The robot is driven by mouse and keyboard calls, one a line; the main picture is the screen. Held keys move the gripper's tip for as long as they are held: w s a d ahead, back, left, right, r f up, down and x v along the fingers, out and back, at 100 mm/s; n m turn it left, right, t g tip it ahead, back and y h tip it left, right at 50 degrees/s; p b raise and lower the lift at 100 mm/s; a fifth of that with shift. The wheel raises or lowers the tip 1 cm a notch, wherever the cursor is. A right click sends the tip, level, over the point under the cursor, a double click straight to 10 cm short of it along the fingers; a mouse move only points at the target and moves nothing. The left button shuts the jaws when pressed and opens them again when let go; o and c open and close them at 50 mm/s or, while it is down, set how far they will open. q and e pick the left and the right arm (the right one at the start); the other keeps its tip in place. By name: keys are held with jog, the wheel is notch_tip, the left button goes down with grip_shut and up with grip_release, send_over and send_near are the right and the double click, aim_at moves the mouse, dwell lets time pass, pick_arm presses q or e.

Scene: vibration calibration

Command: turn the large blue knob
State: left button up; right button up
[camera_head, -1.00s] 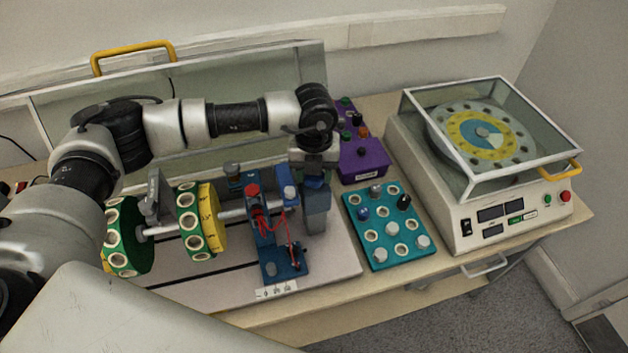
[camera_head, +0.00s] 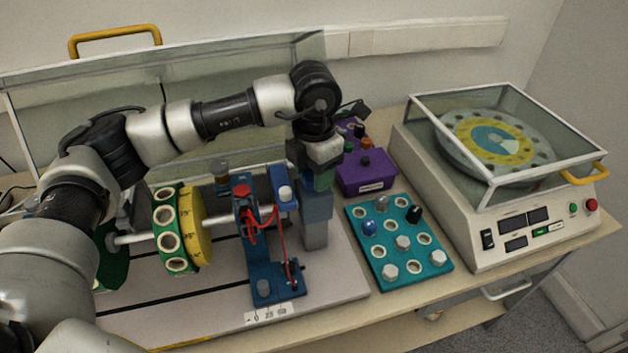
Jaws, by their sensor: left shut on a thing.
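My left gripper (camera_head: 318,182) points down at the top of a grey-blue upright post (camera_head: 315,222), to the right of the shaft rig. It is shut on a dark bluish piece at the top of this post, which I take to be the large blue knob (camera_head: 321,181). The fingers and wrist hide most of the knob, so its turn angle cannot be read. My right gripper is not in view.
Left of the post are a blue bracket (camera_head: 265,282) with red wires and a yellow-green disc (camera_head: 187,228) on a shaft. To the right are a purple box (camera_head: 366,178), a teal plate (camera_head: 438,262) with several bolts, and a lidded white machine (camera_head: 470,247).

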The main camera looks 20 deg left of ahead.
pick_arm(q)
jog(key=shift+r+m+b, duration=0.1)
jog(key=shift+m+b, duration=0.4)
jog(key=shift+m, duration=0.1)
jog(key=o, duration=0.9)
notch_tip(320, 180, up, 11)
jog(key=shift+f+b, duration=0.1)
jog(key=shift+b, duration=0.7)
